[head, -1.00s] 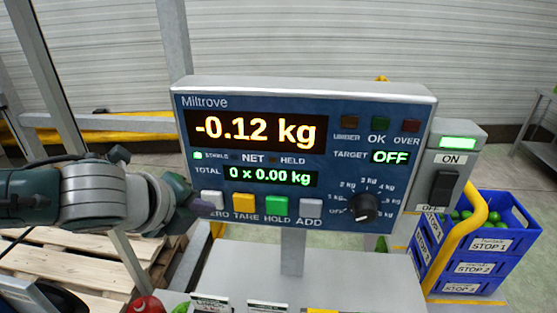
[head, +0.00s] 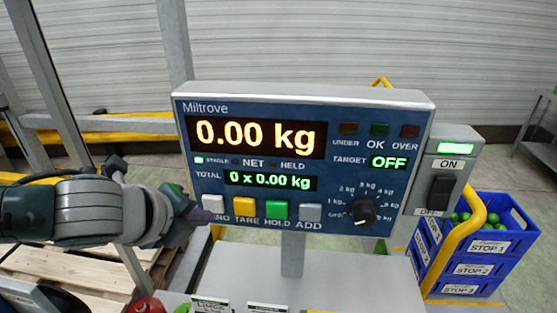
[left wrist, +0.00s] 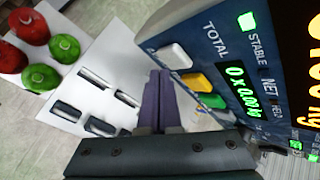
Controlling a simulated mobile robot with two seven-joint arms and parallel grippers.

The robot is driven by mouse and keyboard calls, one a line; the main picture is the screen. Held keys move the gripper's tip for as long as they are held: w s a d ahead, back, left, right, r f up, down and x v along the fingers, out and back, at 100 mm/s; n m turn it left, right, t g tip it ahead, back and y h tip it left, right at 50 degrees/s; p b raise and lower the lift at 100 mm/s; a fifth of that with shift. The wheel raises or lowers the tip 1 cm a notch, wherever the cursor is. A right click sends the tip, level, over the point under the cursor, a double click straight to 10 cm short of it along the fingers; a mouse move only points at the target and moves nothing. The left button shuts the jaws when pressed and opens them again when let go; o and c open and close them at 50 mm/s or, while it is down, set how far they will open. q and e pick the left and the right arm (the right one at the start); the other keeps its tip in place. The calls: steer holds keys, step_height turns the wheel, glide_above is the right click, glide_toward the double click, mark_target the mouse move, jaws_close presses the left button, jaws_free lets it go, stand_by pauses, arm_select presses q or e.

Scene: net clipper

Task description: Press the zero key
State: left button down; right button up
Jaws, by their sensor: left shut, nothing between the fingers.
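The indicator box (head: 305,98) shows 0.00 kg on its main display (head: 256,136). The zero key (head: 213,202) is the pale, leftmost key in the row below, its label partly hidden by my gripper. In the left wrist view the zero key (left wrist: 174,56) is nearest my fingertips. My left gripper (head: 204,214) is shut and empty, its purple-grey fingertips at the lower left of the zero key. In the left wrist view the shut fingers (left wrist: 157,92) end right beside this key; I cannot tell whether they touch. My right gripper is out of view.
The yellow tare key (head: 244,207), green hold key (head: 277,210) and grey add key (head: 310,212) sit close to the right. A dial (head: 362,211) and power switch (head: 441,190) are farther right. Blue crates (head: 475,265) stand beyond.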

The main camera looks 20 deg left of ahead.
arm_select(q)
steer(key=shift+s, duration=0.15)
steer(key=s+p, duration=0.1)
steer(key=s, duration=0.1)
steer(key=s+d+p, duration=0.1)
steer(key=s, duration=0.1)
steer(key=shift+s+d, duration=0.15)
steer(key=shift+s, duration=0.2)
stand_by(0.8)
